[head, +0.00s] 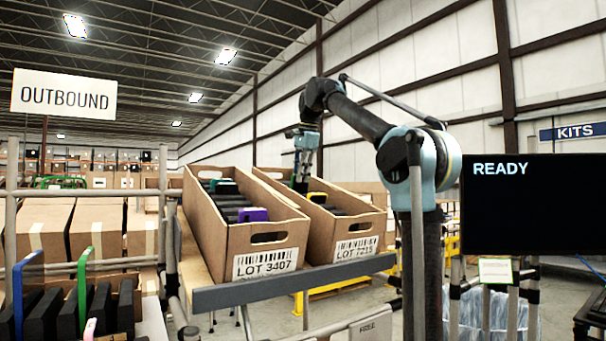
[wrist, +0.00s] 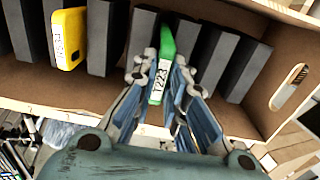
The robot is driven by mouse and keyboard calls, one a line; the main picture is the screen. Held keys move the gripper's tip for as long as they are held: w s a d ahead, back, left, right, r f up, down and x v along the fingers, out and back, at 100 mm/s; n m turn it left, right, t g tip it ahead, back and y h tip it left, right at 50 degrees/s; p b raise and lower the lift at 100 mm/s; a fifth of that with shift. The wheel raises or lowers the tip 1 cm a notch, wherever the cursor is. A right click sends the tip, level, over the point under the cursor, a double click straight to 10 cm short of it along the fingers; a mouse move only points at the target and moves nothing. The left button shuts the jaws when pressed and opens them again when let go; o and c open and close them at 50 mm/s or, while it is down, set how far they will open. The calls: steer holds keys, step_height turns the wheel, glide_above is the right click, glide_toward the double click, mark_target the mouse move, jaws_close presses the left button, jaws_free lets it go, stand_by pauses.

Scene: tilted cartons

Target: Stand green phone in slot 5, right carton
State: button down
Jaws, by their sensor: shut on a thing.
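The green phone (wrist: 167,47) has a white label reading T223. My gripper (wrist: 160,78) is shut on it, one finger on each side. In the wrist view the phone is over the right carton (wrist: 85,92), between two dark dividers. Whether its lower end touches the carton floor is hidden. In the head view my gripper (head: 302,172) is over the far part of the right carton (head: 322,235), labelled LOT 7215, with a small bit of green at it. I cannot tell the slot number.
A yellow phone (wrist: 68,38) stands in the right carton, left of the green one. The left carton (head: 238,238), LOT 3407, holds purple and teal items. Both cartons tilt on a grey-edged rack (head: 290,285). More phones stand at lower left. A READY screen (head: 530,220) is at right.

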mark_target(300, 190)
steer(key=shift+x, duration=1.35)
steer(key=shift+w+f, duration=0.1)
steer(key=shift+f, duration=0.15)
stand_by(0.3)
steer(key=c, duration=1.5)
jaws_free()
steer(key=shift+c, duration=0.2)
steer(key=v, duration=1.2)
